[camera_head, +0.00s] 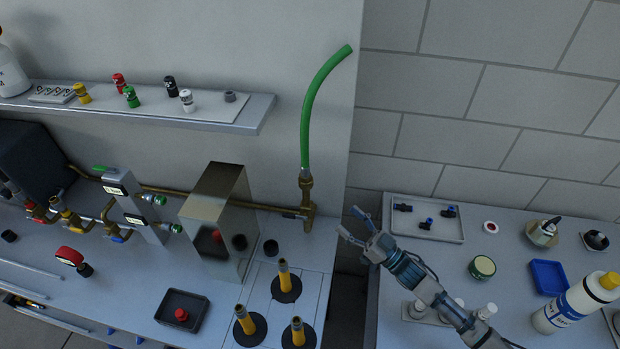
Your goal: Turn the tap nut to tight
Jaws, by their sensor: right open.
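A green hose (318,105) rises and bends to the right from a brass tap fitting (308,212) beside the wall panel's right edge. A nut-like brass collar (306,183) sits at the hose's lower end; I cannot tell whether it is the tap nut or how tight it is. My right gripper (349,221) is open and empty, to the right of the fitting and apart from it in the picture. Its fingers point left towards the fitting. My left gripper is not in view.
A metal box (216,215) stands left of the fitting along the brass pipe. Several upright yellow-and-brass tubes (285,278) stand on black discs in front. A grey tray (425,232) with blue fittings lies behind my right arm. A dark gap separates the two benches.

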